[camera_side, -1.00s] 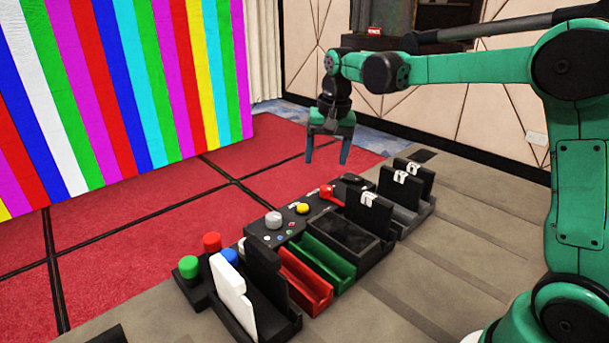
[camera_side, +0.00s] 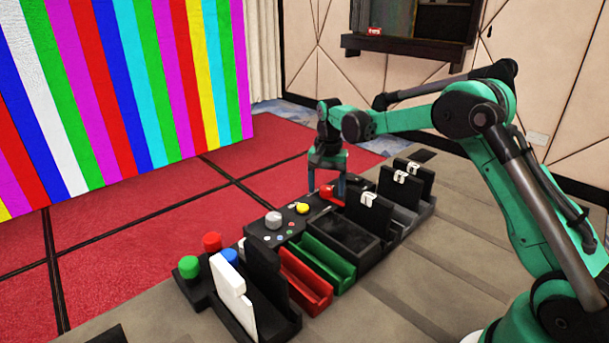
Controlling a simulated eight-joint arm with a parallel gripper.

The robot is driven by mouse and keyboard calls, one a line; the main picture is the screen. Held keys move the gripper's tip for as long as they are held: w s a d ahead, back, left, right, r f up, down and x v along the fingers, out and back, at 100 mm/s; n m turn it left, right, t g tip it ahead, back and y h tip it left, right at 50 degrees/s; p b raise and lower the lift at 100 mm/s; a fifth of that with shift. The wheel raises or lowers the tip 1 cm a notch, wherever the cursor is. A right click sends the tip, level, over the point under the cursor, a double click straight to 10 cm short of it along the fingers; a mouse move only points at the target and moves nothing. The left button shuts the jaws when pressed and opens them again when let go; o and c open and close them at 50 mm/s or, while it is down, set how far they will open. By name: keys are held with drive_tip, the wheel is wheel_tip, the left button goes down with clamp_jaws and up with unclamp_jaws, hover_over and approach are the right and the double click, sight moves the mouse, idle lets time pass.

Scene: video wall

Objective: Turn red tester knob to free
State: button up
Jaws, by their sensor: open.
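The red tester knob (camera_side: 327,191) sits on the dark tester panel near the middle of the work. One finger is on the left of the knob and the other on the right, as seen here. I cannot tell whether either finger touches it. The knob's pointer and any markings are too small to read.
A grey knob (camera_side: 274,220) and a yellow knob (camera_side: 302,208) stand left of the red one. Black upright holders with white clips (camera_side: 369,198) are close on the right. Green (camera_side: 327,262) and red (camera_side: 306,281) trays lie in front. Red carpet behind is clear.

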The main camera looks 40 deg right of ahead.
clamp_jaws()
idle(0.3)
drive_tip(key=n, duration=0.8)
drive_tip(key=shift+n, duration=0.3)
drive_tip(key=n, duration=0.4)
drive_tip(key=shift+n, duration=2.5)
